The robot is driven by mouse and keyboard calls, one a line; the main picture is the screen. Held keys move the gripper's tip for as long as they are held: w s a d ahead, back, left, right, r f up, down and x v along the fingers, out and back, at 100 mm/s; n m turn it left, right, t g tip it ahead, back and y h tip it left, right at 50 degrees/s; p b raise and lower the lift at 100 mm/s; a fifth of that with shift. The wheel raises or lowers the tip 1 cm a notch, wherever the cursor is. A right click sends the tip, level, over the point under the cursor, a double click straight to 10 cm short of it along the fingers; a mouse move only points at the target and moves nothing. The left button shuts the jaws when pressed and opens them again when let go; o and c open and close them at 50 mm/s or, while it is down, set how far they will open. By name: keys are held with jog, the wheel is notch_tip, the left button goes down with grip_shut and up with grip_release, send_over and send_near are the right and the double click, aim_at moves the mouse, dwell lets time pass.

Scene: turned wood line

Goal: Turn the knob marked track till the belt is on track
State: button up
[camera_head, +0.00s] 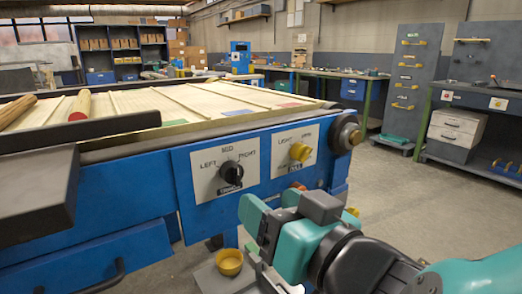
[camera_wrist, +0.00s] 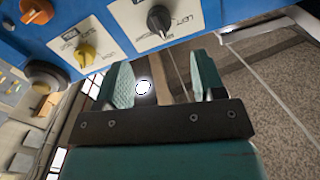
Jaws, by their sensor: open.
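A yellow knob (camera_head: 300,151) on a second plate stands right of the black one. A dark roller end (camera_head: 347,132) juts out at the machine's right corner. Open floor (camera_head: 400,195) lies right.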

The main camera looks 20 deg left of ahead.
aim_at(239, 179)
jog(key=p+x, duration=0.7)
jog(key=x, duration=0.1)
jog(key=shift+w+r, duration=0.15)
jog(key=shift+r, duration=0.05)
jog(key=shift+w+a+f+p, duration=0.3)
jog(key=shift+w+a+p, duration=0.3)
jog(key=shift+a+p, duration=0.25)
jog(key=shift+d, duration=0.1)
jog(key=c, duration=0.9)
